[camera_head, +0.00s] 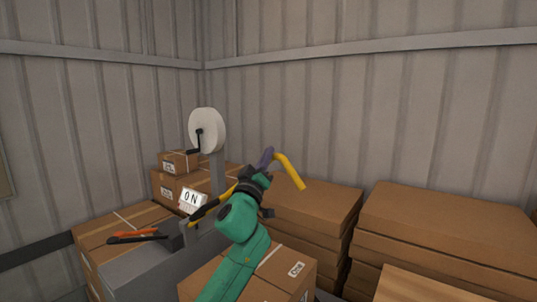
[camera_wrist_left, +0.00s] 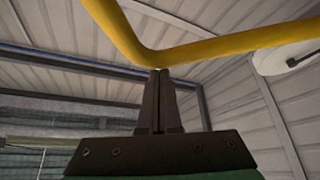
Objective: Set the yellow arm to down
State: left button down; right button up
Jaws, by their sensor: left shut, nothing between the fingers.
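The yellow arm (camera_head: 291,172) is a bent bar beside my left gripper in the head view. Its visible end slopes down to the right. My left gripper (camera_head: 266,156) is shut and empty, with its fingertips close to the bar's bend. In the left wrist view the yellow arm (camera_wrist_left: 215,47) crosses above the shut fingertips (camera_wrist_left: 160,72), with its bend just over them; I cannot tell whether they touch. A yellow and black bar (camera_head: 211,206) shows left of my gripper, which hides whether it joins the yellow arm. My right gripper is not in view.
A white "ON" sign (camera_head: 192,200) stands on the grey machine (camera_head: 150,265). A white disc (camera_head: 205,130) with a black crank rises on a post. Orange-handled pliers (camera_head: 137,236) lie at left. Stacked cardboard boxes (camera_head: 440,228) fill the right; corrugated walls close the back.

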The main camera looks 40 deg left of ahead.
pick_arm(q)
jog(key=shift+d+f, duration=0.25)
jog(key=shift+f, duration=0.05)
jog(key=shift+w, duration=0.1)
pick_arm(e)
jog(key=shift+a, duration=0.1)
